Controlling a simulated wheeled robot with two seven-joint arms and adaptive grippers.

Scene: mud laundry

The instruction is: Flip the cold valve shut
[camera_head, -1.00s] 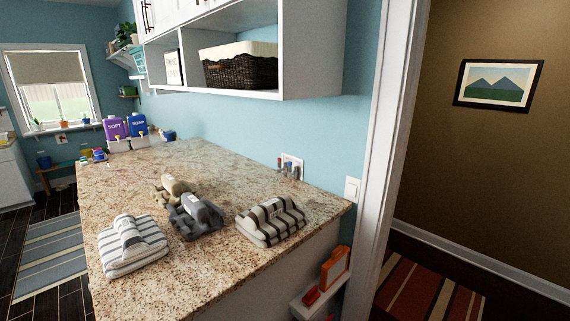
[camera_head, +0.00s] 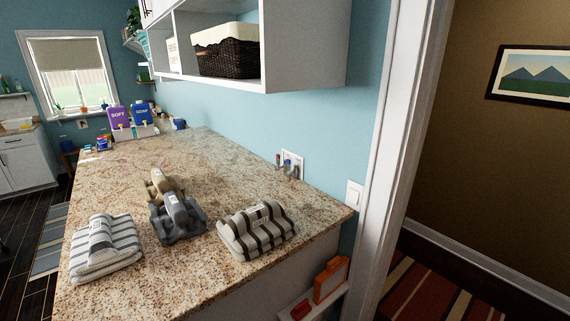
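A white wall plate (camera_head: 293,158) sits on the blue wall just above the back edge of the granite counter. Several small valve-like fittings (camera_head: 286,167) stand in front of it, with hints of red and blue. They are too small to tell which is the cold valve or how its handle is turned. Neither of my grippers is in view.
An open shelf with a basket (camera_head: 226,52) hangs above. A door frame is at right.

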